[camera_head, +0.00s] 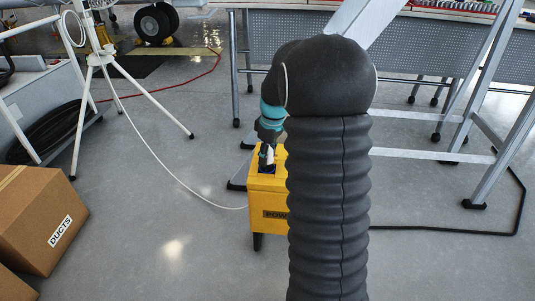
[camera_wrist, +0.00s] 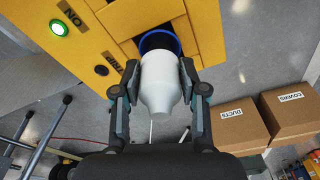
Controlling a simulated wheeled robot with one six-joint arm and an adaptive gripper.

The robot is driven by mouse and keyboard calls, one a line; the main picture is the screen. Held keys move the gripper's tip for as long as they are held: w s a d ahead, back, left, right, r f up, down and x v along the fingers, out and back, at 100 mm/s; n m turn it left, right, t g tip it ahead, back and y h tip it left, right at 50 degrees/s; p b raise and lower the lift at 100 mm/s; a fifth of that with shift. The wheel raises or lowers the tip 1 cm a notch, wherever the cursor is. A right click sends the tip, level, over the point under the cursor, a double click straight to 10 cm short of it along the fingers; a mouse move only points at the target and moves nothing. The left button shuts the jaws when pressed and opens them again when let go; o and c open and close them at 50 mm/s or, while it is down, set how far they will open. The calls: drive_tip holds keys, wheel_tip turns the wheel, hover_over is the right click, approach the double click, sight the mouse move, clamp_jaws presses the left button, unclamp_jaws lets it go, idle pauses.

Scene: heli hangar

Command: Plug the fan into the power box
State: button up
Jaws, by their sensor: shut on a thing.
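The yellow power box (camera_head: 266,187) stands on the floor, partly hidden behind my black arm. In the wrist view the power box (camera_wrist: 110,25) fills the top, with a lit green button (camera_wrist: 59,27) marked ON. A blue-rimmed round socket (camera_wrist: 160,38) is in its face. My gripper (camera_wrist: 155,80) is shut on a white plug (camera_wrist: 160,85), one finger on each side. The plug's far end is at the socket and overlaps its opening; how deep it sits I cannot tell. In the head view my gripper (camera_head: 267,152) is over the box top. The fan itself is not clearly seen.
A white tripod stand (camera_head: 100,65) is at left, and a white cable (camera_head: 165,165) runs from there to the power box. A DUCTS carton (camera_head: 45,215) is at lower left. Grey wheeled tables (camera_head: 430,45) and a slanted ladder-like frame (camera_head: 495,120) are at right.

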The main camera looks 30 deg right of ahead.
drive_tip(key=shift+f+b, duration=0.7)
drive_tip(key=shift+f, duration=0.55)
drive_tip(key=o, duration=1.3)
drive_tip(key=shift+c, duration=0.2)
drive_tip(key=shift+o, duration=0.2)
drive_tip(key=o, duration=0.4)
drive_tip(key=shift+o, duration=0.2)
drive_tip(key=shift+r, duration=0.15)
drive_tip(key=shift+r+p, duration=4.1)
drive_tip(key=shift+r, duration=1.3)
drive_tip(key=shift+m, duration=0.3)
